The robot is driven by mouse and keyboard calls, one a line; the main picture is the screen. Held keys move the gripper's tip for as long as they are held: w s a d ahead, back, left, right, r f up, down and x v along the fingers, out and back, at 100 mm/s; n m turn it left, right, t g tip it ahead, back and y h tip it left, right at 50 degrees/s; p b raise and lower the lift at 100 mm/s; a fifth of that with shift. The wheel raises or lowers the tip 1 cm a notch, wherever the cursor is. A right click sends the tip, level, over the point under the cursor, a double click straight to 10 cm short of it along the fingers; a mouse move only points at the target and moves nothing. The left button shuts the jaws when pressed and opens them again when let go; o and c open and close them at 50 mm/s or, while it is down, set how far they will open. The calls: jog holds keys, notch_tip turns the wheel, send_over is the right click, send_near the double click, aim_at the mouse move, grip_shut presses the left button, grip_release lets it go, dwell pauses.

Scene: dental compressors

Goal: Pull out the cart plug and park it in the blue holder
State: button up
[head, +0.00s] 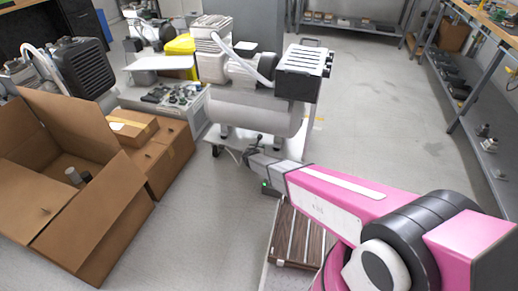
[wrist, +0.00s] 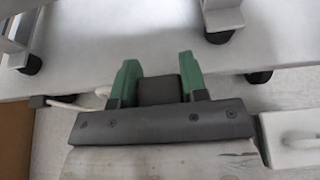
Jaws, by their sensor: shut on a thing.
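The cart (head: 255,112) with the white compressor tank stands at the upper middle of the head view. My gripper (head: 252,155) is low at its near side, at the end of my pink and grey arm. In the wrist view, the green fingers of my gripper (wrist: 160,88) are shut on a dark grey block, which I take to be the cart plug (wrist: 160,90). A pale cable (wrist: 75,102) runs left from beside the left finger. Whether the plug is still in a socket cannot be told. I cannot make out a blue holder in either view.
Open cardboard boxes (head: 75,190) stand at the left. Cart casters (wrist: 220,37) show close beyond the fingers in the wrist view. A white box-like part (wrist: 291,136) is at the right there. Grey floor (head: 400,120) is clear right of the cart, up to the shelving (head: 465,120).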

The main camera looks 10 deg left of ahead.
jog(key=shift+f, duration=0.55)
jog(key=o, duration=0.7)
jog(key=shift+v, duration=5.5)
jog(key=shift+f, duration=0.1)
